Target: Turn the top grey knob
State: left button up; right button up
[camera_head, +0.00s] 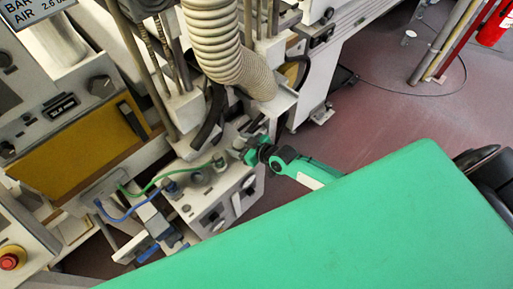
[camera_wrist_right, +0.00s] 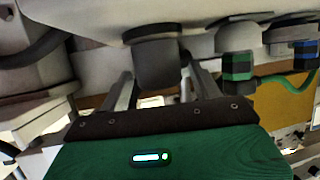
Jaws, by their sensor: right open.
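A dark grey, rounded knob (camera_wrist_right: 157,68) sticks out from a pale housing at the top of the right wrist view. My right gripper (camera_wrist_right: 156,88) is open, with one finger on each side of this knob. I cannot tell whether either finger touches it. In the head view my right gripper (camera_head: 247,149) is at the upper right part of the pale control box (camera_head: 190,207), and the knob there is largely hidden by it. My left gripper is not in view.
A green fitting (camera_wrist_right: 238,66) and a blue fitting (camera_wrist_right: 305,53) sit right of the knob. A ribbed hose (camera_head: 215,45) hangs above the control box. Green (camera_head: 150,186) and blue (camera_head: 118,218) tubes run left of it. Open floor (camera_head: 365,125) lies to the right.

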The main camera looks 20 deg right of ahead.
jog(key=b+v, duration=0.2)
jog(key=v, duration=0.9)
jog(key=shift+s+d+r, duration=0.2)
jog(key=shift+s+r, duration=0.05)
jog(key=shift+s, duration=0.05)
jog(key=s+d+f+m+g+h, duration=0.1)
jog(key=s+d+f+h, duration=0.2)
jog(key=f, duration=0.7)
jog(key=s+d+f+m+g+h, duration=0.1)
jog(key=s+d+f+g, duration=0.2)
jog(key=f, duration=0.7)
jog(key=s+d+f+m+h, duration=0.1)
jog(key=s+d+f, duration=0.3)
jog(key=f, duration=0.7)
jog(key=s+a+f+g, duration=0.2)
jog(key=s+f, duration=0.3)
jog(key=s, duration=0.4)
jog(key=s+a+f+g+h, duration=0.1)
jog(key=s+a+f+g, duration=0.1)
jog(key=s+f, duration=0.4)
jog(key=s+a+f+g, duration=0.2)
jog(key=s+f, duration=0.3)
jog(key=s, duration=0.9)
jog(key=shift+a+f+m+g+h, duration=0.2)
jog(key=shift+m+g+h, duration=0.1)
jog(key=shift+g+h, duration=0.1)
jog(key=shift+s, duration=0.1)
